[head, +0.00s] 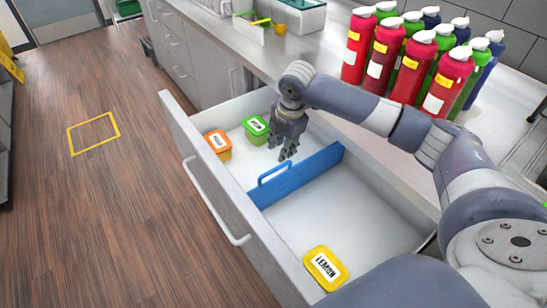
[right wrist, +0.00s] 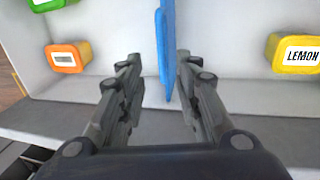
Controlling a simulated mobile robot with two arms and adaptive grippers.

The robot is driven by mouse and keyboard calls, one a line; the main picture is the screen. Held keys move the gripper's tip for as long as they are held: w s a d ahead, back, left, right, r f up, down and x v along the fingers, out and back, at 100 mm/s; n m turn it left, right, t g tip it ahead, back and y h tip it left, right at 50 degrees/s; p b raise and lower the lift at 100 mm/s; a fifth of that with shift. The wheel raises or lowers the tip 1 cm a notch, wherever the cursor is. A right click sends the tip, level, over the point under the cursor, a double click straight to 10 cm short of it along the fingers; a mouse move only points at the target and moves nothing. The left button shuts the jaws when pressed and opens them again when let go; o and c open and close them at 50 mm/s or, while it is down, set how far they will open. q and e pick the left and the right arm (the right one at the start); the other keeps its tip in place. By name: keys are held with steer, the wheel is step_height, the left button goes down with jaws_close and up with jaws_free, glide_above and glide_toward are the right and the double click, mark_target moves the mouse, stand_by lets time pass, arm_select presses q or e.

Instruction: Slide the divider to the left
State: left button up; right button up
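The blue divider (head: 305,172) stands upright across the open drawer (head: 222,183), with a loop handle on its left side. My right gripper (head: 287,156) hangs over the drawer, just left of the divider in the head view. Its fingers are apart and empty. In the right wrist view the divider (right wrist: 166,50) shows nearly edge-on in the gap between the fingertips (right wrist: 158,68), closer to the right finger. I cannot tell whether the fingers reach down around it or touch it. My left gripper is not in view.
Left of the divider sit an orange container (head: 218,145) and a green container (head: 255,129). Right of it a yellow lemon container (head: 325,267) lies near the drawer's front. Several bottles (head: 410,65) stand on the counter behind. The floor ahead is clear.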

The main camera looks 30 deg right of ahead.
glide_above(277, 167)
steer(key=s, duration=0.2)
step_height(277, 167, down, 5)
steer(key=f, duration=0.1)
steer(key=w+f, duration=0.1)
steer(key=f, duration=0.1)
steer(key=shift+w+f+p, duration=0.2)
steer(key=shift+f+p, duration=0.1)
steer(key=shift+p, duration=0.05)
steer(key=shift+f, duration=0.45)
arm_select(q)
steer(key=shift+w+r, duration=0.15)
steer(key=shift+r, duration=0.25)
arm_select(e)
jaws_close()
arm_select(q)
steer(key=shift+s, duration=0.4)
